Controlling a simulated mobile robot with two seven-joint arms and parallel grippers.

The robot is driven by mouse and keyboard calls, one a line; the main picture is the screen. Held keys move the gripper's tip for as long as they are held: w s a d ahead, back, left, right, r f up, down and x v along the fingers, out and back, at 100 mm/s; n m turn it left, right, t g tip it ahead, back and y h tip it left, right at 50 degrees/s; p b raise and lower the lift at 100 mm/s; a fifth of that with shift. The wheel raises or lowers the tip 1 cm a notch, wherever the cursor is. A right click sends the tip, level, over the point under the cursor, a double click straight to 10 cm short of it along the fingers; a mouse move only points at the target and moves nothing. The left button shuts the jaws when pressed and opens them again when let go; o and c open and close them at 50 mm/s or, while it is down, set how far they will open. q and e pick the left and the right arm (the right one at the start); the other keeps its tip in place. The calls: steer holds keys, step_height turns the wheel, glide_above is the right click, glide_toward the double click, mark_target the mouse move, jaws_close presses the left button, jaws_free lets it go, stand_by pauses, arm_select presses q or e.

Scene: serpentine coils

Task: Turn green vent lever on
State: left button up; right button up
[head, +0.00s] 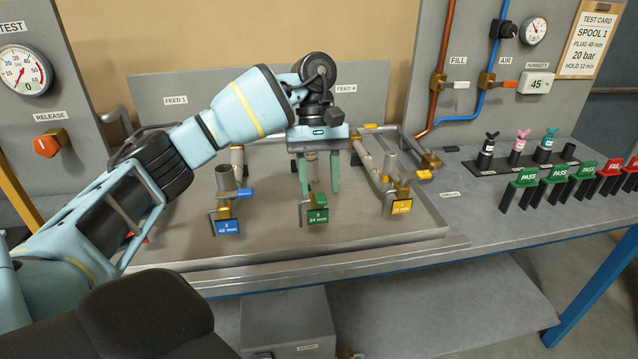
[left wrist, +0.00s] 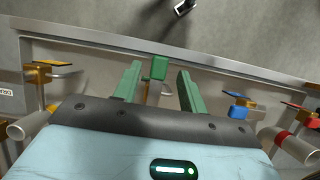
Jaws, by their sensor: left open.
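A green tag marked 34 mm (head: 317,216) hangs at the front of the middle station, on a small brass fitting. A green piece (left wrist: 154,67) also shows between my fingertips in the left wrist view; I cannot tell whether it is the vent lever or the tag. My left gripper (head: 317,186) points down above and behind the tag, with its two green fingers apart. In the left wrist view the left gripper (left wrist: 158,76) is open, its fingers on either side of the green piece with gaps. The lever's position is not clear. My right gripper is not in view.
A blue tag (head: 227,227) and blue lever (head: 245,192) stand to the left. A yellow tag (head: 401,207) and yellow lever (head: 424,174) stand to the right. Upright pipes flank the gripper. The tray's front rim (head: 330,248) is clear.

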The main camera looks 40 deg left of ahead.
mark_target(318, 189)
arm_select(q)
steer(key=p+v, duration=0.1)
steer(key=v, duration=0.4)
steer(key=shift+r, duration=0.2)
steer(key=shift+w+a+r, duration=0.15)
steer(key=shift+a+r, duration=0.05)
steer(key=shift+r, duration=0.4)
